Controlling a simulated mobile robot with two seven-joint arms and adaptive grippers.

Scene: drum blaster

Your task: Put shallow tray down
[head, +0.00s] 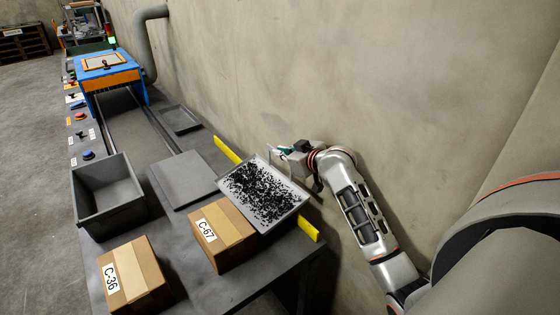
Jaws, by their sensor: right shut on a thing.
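The shallow tray (284,213) is light grey and holds many small black pieces (262,190). It is tilted in the picture, at the right edge of the table, beside and partly behind the box C-67. My right gripper (281,153) is shut on the tray's far rim. The arm reaches in from the right. I cannot tell whether the tray's underside touches the table. My left gripper is not in view.
Boxes C-67 (226,232) and C-36 (133,278) stand on the dark table (207,283). A deep grey bin (108,213), a flat grey plate (184,180) and another shallow tray (180,119) lie farther back. A blue machine (107,75) and a yellow edge strip (227,149) also show. The wall is close at right.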

